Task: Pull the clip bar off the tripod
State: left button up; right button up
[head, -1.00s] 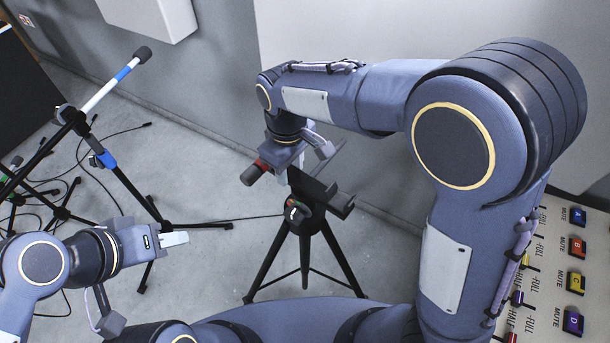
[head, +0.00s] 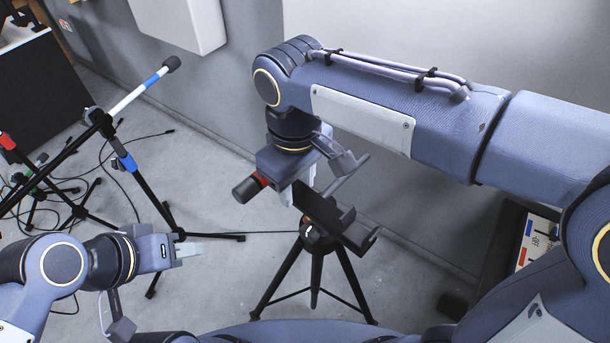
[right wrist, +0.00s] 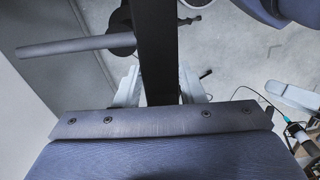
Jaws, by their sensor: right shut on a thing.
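The tripod (head: 314,268) stands on the grey floor in the middle of the head view, legs spread. The dark clip bar (head: 345,224) lies across its top, slanting down to the right; I cannot tell whether there is a gap between them. My right gripper (head: 302,190) reaches down from above and is shut on the bar near its upper left end. In the right wrist view the bar (right wrist: 157,45) runs between the two pale fingers. My left gripper (head: 188,250) is apart from the tripod at the left, seen side-on, so its opening is unclear.
A dark cylinder with a red ring (head: 249,187) shows beside my right gripper. Microphone stands (head: 130,165) with cables occupy the left. A wall (head: 400,210) runs close behind the tripod, and a mixer panel (head: 536,240) is at the right.

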jog(key=s+a+r+p, duration=0.1)
jog(key=s+r+p, duration=0.5)
jog(key=r, duration=0.4)
jog(key=shift+a, duration=0.4)
dwell(1.0)
jog(key=shift+f, duration=0.15)
